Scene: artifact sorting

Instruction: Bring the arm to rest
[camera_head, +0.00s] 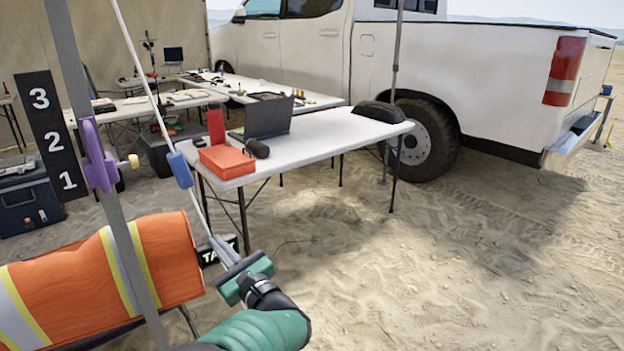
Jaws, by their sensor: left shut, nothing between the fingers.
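My left gripper (222,249) shows in the head view at the lower middle, left of the picture's centre. Its teal body sits on a black wrist, with the green forearm below at the bottom edge. The narrow grey fingers point up and left and are shut with nothing between them. They overlap the lower end of a thin slanted pole in the picture; I cannot tell whether they touch it. My right gripper is not in view.
An orange striped vest (165,262) lies left of the gripper. A grey post (88,95) with a purple clamp (97,157) stands in front. Behind is a white table (330,135) with a red box (227,161) and a laptop (268,117). Sand at right is clear.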

